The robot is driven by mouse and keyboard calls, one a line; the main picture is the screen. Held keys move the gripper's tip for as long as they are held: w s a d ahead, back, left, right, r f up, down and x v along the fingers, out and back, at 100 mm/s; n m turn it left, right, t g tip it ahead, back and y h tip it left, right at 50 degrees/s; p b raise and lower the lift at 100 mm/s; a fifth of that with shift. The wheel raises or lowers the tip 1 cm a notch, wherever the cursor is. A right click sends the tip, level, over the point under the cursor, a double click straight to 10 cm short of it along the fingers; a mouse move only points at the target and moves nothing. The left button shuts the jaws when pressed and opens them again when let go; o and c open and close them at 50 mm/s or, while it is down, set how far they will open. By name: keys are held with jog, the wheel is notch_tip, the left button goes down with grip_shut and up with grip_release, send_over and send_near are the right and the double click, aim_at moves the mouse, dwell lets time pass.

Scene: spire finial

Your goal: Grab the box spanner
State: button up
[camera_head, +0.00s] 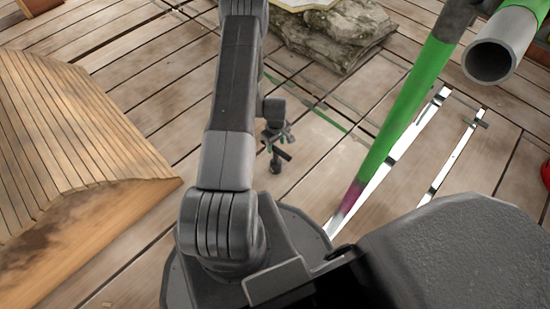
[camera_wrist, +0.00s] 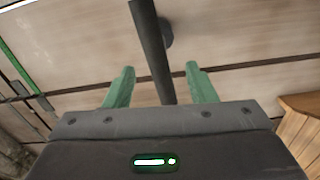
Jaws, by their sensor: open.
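A dark grey rod, which looks like the box spanner (camera_wrist: 150,45), runs from the top edge of the wrist view down between my two green fingertips. A rounded dark part shows beside it on its right. My gripper (camera_wrist: 159,78) is open, with a finger on each side of the rod and visible gaps on both sides. The rod's near end is hidden behind the gripper body. In the head view my gripper (camera_head: 276,142) is small, beyond my arm, above the plank floor. A small dark piece, likely the spanner (camera_head: 275,167), shows just below the fingers there.
A slatted wooden structure (camera_head: 70,150) stands at the left. A mossy rock (camera_head: 330,38) lies at the top. A green and grey pole (camera_head: 415,95) slants across the right, near pale metal rails (camera_head: 455,155). Planks around the gripper look mostly clear.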

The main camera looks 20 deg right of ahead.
aim_at(276, 154)
jog(key=f+b, duration=0.1)
jog(key=f, duration=0.1)
jog(key=f+b, duration=0.1)
jog(key=f, duration=0.2)
jog(key=f+b, duration=0.1)
jog(key=f, duration=0.2)
jog(key=shift+w+f, duration=0.2)
jog(key=shift+w, duration=0.05)
jog(key=shift+r, duration=0.1)
grip_shut()
